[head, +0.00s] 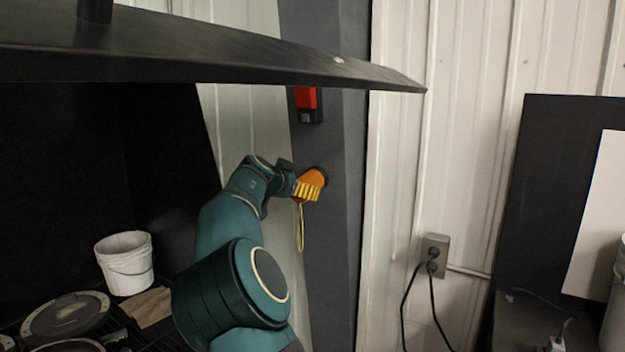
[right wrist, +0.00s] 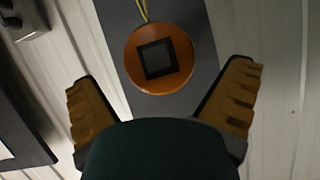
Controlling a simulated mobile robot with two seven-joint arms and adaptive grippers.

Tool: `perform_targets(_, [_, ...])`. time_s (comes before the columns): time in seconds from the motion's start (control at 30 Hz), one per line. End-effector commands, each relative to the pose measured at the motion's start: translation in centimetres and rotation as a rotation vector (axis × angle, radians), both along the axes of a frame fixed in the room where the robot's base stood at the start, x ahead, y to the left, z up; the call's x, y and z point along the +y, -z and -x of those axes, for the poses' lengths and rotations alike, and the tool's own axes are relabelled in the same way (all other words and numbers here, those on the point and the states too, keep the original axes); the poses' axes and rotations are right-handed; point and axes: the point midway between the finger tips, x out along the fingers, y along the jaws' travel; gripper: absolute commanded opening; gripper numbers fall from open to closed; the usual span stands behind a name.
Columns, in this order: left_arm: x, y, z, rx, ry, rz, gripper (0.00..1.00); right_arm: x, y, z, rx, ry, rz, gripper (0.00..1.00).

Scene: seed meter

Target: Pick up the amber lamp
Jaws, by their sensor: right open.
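The amber lamp (head: 313,177) is a round orange disc on the dark grey post, with a thin yellow cord loop hanging below it. In the right wrist view the lamp (right wrist: 159,59) shows a black square at its centre, with the cord at the top edge. My right gripper (head: 307,192) is at the lamp, its ribbed yellow fingers partly covering it in the head view. In the right wrist view my right gripper (right wrist: 163,95) is open, its fingers spread wide on either side below the lamp. Contact with the lamp is not visible. My left gripper is out of view.
A red and black box (head: 307,104) is on the post above the lamp. A dark overhanging panel (head: 230,55) crosses the upper left. A white bucket (head: 126,263) stands at lower left. A wall outlet (head: 433,256) with black cables is to the right.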

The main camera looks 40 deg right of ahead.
Motion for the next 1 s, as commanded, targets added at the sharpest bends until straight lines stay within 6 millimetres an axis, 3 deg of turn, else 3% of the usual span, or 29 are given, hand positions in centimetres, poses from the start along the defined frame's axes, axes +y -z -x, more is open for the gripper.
perform_targets(0.2, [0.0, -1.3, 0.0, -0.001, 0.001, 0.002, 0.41, -2.4, 0.7, -0.9, 0.001, 0.002, 0.0, 1.0])
perform_targets(0.53, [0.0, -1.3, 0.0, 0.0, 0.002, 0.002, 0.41, -2.8, 1.1, -1.2, 0.0, -0.001, 0.0, 1.0])
perform_targets(0.57, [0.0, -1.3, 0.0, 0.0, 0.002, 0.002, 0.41, -2.8, 1.1, -1.2, 0.0, -0.001, 0.0, 0.93])
perform_targets(0.73, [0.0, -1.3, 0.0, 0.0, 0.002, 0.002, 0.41, -2.8, 1.0, -1.1, 0.0, -0.001, 0.0, 0.35])
perform_targets(0.8, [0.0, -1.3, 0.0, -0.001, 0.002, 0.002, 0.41, -2.8, 1.0, -1.1, 0.0, -0.001, 0.0, 0.29])
perform_targets(1.0, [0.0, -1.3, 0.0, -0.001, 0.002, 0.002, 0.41, -2.8, 0.9, -1.2, -0.001, -0.002, 0.001, 0.29])
